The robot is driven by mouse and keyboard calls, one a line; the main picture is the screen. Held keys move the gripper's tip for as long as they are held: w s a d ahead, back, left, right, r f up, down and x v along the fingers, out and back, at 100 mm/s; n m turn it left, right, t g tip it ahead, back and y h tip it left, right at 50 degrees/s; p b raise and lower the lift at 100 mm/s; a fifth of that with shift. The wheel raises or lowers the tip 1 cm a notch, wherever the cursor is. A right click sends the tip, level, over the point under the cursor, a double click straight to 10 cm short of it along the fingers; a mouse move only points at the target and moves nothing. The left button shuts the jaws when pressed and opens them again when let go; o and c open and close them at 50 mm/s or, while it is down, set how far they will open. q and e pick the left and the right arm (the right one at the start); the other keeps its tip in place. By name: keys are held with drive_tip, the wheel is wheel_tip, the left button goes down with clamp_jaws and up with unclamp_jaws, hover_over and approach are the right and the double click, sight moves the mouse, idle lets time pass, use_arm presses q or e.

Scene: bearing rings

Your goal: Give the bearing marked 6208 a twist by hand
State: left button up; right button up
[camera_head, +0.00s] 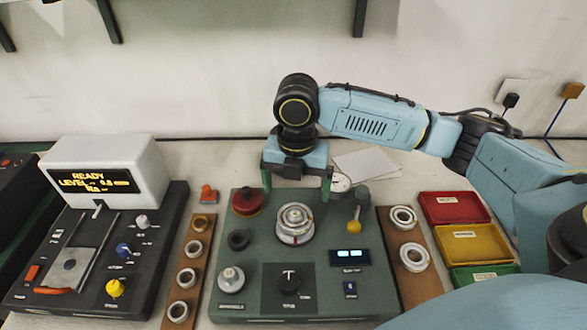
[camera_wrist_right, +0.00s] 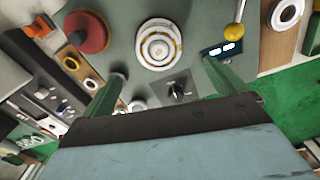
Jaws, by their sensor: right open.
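A bearing ring (camera_head: 295,223) sits on the round spindle in the middle of the green tester; it also shows in the right wrist view (camera_wrist_right: 158,45). Other bearing rings lie on the left wooden board (camera_head: 205,232), and two, an upper one (camera_head: 403,218) and a lower one (camera_head: 414,257), lie on the right board. No 6208 marking is legible on any ring. My right gripper (camera_head: 297,187) is open and empty, pointing down at the far side of the spindle bearing, fingers apart and apparently above it. My left gripper is not in view.
The green tester (camera_head: 330,303) carries a red knob (camera_head: 248,201), a yellow-tipped lever (camera_head: 354,226), a dial gauge and a black switch. A machine with a READY display (camera_head: 95,181) stands left. Red (camera_head: 453,207), yellow and green bins stand right, beside my right arm.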

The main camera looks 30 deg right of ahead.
sight(295, 213)
wheel_tip(295, 213, down, 7)
drive_tip(key=shift+w+f+b, duration=0.1)
drive_tip(key=shift+f+b, duration=0.1)
drive_tip(key=shift+b, duration=0.3)
drive_tip(key=shift+f, duration=0.5)
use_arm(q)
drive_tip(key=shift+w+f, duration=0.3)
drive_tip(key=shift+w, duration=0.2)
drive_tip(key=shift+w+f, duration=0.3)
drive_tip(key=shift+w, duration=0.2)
use_arm(e)
drive_tip(key=shift+c, duration=0.7)
drive_tip(key=c, duration=1.3)
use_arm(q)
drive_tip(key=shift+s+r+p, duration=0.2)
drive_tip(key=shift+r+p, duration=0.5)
use_arm(e)
drive_tip(key=shift+o, duration=0.2)
drive_tip(key=shift+n, duration=0.8)
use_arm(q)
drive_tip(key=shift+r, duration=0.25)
use_arm(e)
drive_tip(key=shift+n, duration=0.4)
